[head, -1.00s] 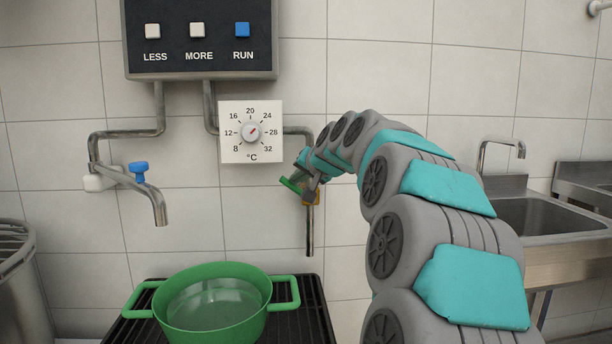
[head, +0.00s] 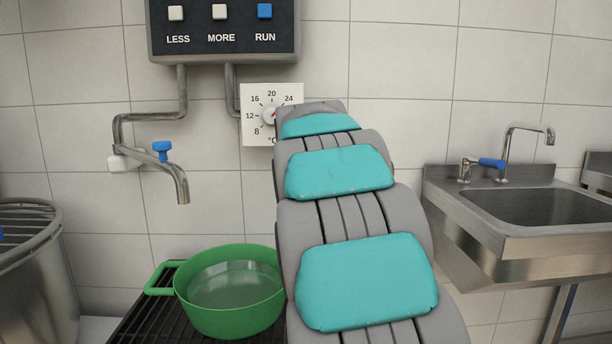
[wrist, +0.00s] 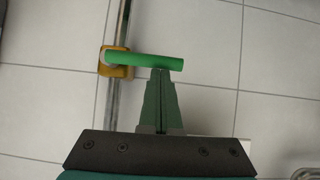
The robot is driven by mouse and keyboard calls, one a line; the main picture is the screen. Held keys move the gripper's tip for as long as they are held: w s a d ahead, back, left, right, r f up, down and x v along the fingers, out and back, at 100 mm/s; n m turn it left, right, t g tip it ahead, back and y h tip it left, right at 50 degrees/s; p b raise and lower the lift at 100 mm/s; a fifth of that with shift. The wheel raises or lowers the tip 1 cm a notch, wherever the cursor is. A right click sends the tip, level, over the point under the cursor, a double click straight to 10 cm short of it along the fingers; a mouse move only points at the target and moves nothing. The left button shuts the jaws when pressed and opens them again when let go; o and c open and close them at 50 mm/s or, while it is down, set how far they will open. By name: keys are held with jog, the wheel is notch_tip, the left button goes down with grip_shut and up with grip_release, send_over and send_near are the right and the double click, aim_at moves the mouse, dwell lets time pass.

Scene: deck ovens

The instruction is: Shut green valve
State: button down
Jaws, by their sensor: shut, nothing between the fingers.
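The green valve handle (wrist: 148,60) shows in the wrist view as a bar. It lies across the picture, roughly crosswise to the metal pipe (wrist: 118,105), with one end at a yellow-brass valve body (wrist: 106,62) on that pipe. My gripper (wrist: 161,72) is shut and empty. Its fingertips are at the handle's lower edge in the picture, nearer its free right end; they look to be touching it or very close. In the head view my arm hides the valve, its pipe and my gripper.
In the head view, a green pot (head: 233,318) of liquid sits on a black grate (head: 137,325). A blue-handled tap (head: 162,148), a dial (head: 250,97) and a button panel (head: 222,42) are on the wall. A steel sink (head: 505,246) stands at right, a metal bin (head: 45,285) at left.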

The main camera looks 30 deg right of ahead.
dwell(0.6)
jog(key=w+d+r+v, duration=0.1)
jog(key=r+v, duration=0.1)
jog(key=v, duration=1)
jog(key=shift+s+a+r, duration=0.2)
jog(key=shift+a+r, duration=0.05)
